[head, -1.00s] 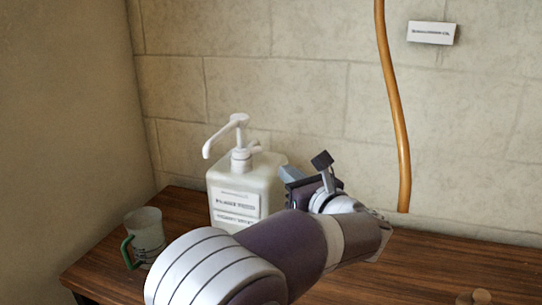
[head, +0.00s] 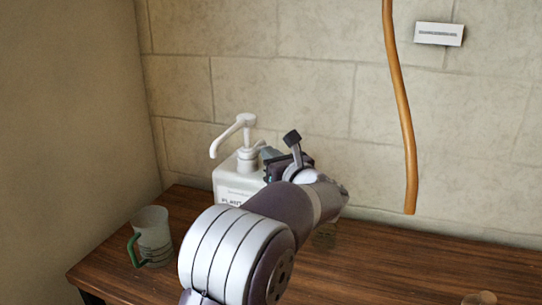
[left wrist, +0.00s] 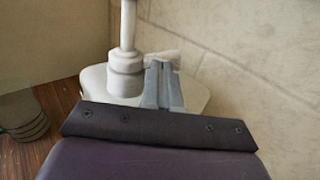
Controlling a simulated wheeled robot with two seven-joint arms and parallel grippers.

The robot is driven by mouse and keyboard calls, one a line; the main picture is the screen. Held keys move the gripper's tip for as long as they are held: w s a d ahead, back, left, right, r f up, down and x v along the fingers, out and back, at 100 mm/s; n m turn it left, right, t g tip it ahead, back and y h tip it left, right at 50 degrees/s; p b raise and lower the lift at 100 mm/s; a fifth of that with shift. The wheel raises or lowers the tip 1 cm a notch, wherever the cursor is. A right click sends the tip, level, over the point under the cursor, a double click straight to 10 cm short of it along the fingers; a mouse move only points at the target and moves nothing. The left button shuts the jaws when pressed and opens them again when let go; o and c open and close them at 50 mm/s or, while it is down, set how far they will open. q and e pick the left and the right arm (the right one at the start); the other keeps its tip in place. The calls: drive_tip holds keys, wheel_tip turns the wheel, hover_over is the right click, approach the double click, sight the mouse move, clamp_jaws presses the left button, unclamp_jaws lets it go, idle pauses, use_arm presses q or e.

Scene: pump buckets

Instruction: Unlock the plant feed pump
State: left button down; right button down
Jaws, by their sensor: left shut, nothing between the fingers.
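The plant feed pump is a white jug (head: 229,184) with a label and a white pump head (head: 236,132) whose spout points left. It stands at the back left of the wooden table. My left gripper (head: 268,154) is at the right side of the pump collar, and my forearm hides the jug's lower right part. In the left wrist view the closed grey fingers (left wrist: 162,84) lie over the jug's top (left wrist: 95,80), just right of the collar (left wrist: 126,72). I cannot tell whether they touch it. My right gripper is not in view.
A cup with a green handle (head: 152,236) stands left of the jug, near my arm. An orange-brown hose (head: 403,110) hangs at the wall, with a small white sign (head: 439,34) to its right. The right part of the table (head: 400,262) is mostly clear.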

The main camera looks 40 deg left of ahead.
use_arm(q)
drive_tip(key=shift+w+a+n+g+y, duration=0.1)
drive_tip(key=shift+w+n+g+y, duration=0.2)
drive_tip(key=shift+n+g, duration=0.3)
drive_tip(key=shift+w+a+n+g+y, duration=0.2)
drive_tip(key=shift+n+g, duration=0.3)
drive_tip(key=shift+g, duration=0.4)
drive_tip(key=shift+w+a+n+g+y, duration=0.1)
drive_tip(key=shift+w+n+g+y, duration=0.15)
drive_tip(key=shift+n+g, duration=0.45)
drive_tip(key=g, duration=0.1)
drive_tip(key=n+g, duration=0.1)
drive_tip(key=g, duration=0.1)
drive_tip(key=w+n+g, duration=0.1)
drive_tip(key=shift+a+f, duration=0.1)
drive_tip(key=shift+a, duration=0.3)
drive_tip(key=shift+w+a+g+b, duration=0.1)
drive_tip(key=shift+a+g+b, duration=0.15)
drive_tip(key=shift+g+b, duration=0.2)
drive_tip(key=shift+t, duration=0.25)
drive_tip(key=d, duration=0.7)
drive_tip(key=shift+w+d, duration=0.2)
drive_tip(key=shift+w, duration=0.15)
